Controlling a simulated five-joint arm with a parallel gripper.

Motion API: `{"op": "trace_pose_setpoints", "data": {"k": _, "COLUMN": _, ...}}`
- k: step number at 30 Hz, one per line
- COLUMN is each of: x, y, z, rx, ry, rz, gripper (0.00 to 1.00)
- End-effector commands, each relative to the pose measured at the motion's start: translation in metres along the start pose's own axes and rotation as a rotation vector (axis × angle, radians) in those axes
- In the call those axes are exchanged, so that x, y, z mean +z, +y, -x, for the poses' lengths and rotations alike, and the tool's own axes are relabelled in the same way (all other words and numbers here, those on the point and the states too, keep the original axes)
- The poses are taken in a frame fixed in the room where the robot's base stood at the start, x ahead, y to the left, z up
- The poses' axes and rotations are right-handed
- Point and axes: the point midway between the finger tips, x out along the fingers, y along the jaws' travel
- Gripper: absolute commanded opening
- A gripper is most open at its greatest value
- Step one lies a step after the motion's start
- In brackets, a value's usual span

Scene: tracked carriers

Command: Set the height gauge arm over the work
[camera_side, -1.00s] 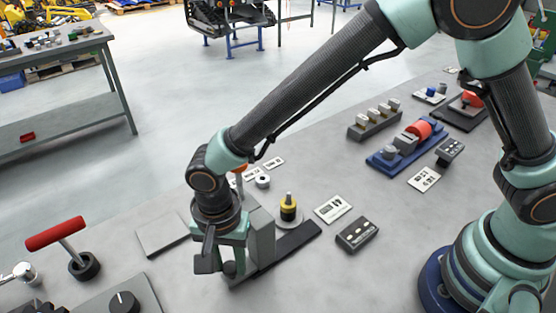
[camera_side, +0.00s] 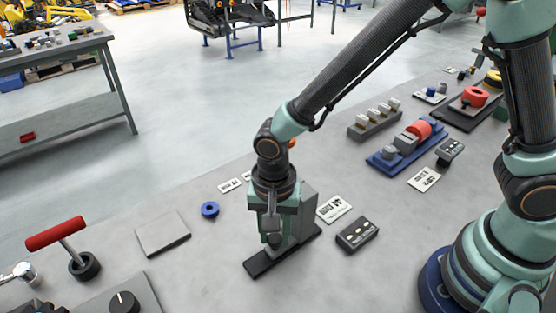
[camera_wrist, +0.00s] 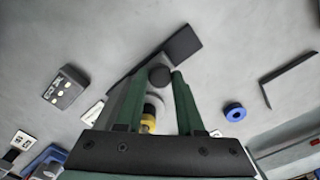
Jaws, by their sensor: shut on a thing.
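My gripper (camera_side: 274,236) is shut on a dark round knob (camera_wrist: 160,75) at the near side of the height gauge. The gauge's grey upright block (camera_side: 308,212) stands on a long dark base strip (camera_side: 262,267), which also shows in the wrist view (camera_wrist: 183,44). The work looks to be a yellow-and-black piece (camera_wrist: 149,120) on a pale disc, close to the gauge in the wrist view. In the side view the block and my gripper hide it. I cannot tell whether the gauge arm is right over it.
A dark box with pale buttons (camera_side: 357,235) and a printed card (camera_side: 333,208) lie right of the gauge. A blue ring (camera_side: 210,209) and a flat grey plate (camera_side: 163,234) lie left. A red-handled lever (camera_side: 56,234) stands further left. Bench before the plate is clear.

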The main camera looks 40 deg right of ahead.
Motion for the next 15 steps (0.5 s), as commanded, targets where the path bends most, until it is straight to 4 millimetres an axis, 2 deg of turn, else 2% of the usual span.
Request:
{"op": "trace_pose_setpoints", "data": {"k": 3, "x": -0.0092, "y": 0.008, "z": 0.0017, "rx": -0.005, "ry": 0.001, "rz": -0.001, "gripper": 0.0}}
{"op": "trace_pose_setpoints", "data": {"k": 13, "x": -0.0122, "y": 0.0122, "z": 0.0007, "rx": 0.002, "ry": -0.001, "rz": -0.004, "gripper": 0.0}}
{"op": "trace_pose_setpoints", "data": {"k": 14, "x": -0.0123, "y": 0.0123, "z": 0.0006, "rx": 0.003, "ry": -0.001, "rz": -0.005, "gripper": 0.44}}
{"op": "trace_pose_setpoints", "data": {"k": 15, "x": -0.0123, "y": 0.0124, "z": 0.0005, "rx": 0.003, "ry": -0.001, "rz": -0.005, "gripper": 0.6}}
